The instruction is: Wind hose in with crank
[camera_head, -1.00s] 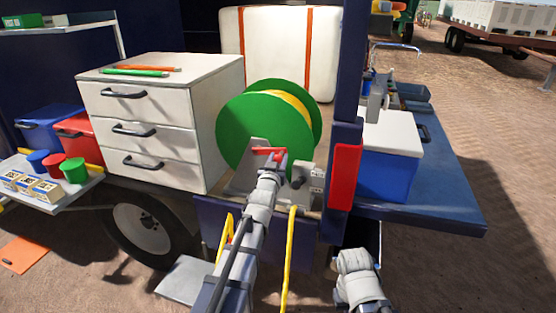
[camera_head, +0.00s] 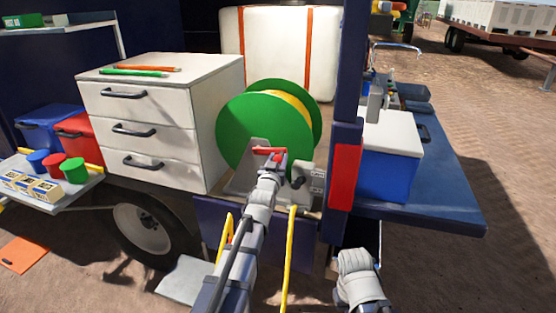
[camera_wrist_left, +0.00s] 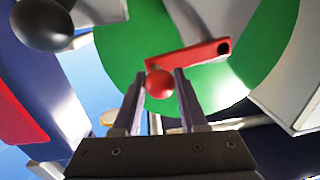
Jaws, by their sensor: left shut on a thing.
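The hose reel (camera_head: 250,128) has two green discs with yellow hose (camera_head: 291,98) wound between them. A length of yellow hose (camera_head: 289,250) hangs over the truck bed's front edge. The red crank (camera_head: 262,150) lies across the near disc; its arm (camera_wrist_left: 195,53) and round red knob (camera_wrist_left: 160,84) show in the left wrist view. My left gripper (camera_head: 277,164) is shut on the knob, with a finger on each side of it in the left wrist view (camera_wrist_left: 160,92). My right forearm shows at the lower right of the head view, but its fingers do not show.
A white drawer cabinet (camera_head: 150,135) stands left of the reel. A dark post with a red panel (camera_head: 345,175) and a blue cooler (camera_head: 388,165) stand right of it. A grey block (camera_head: 317,180) sits close beside the crank.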

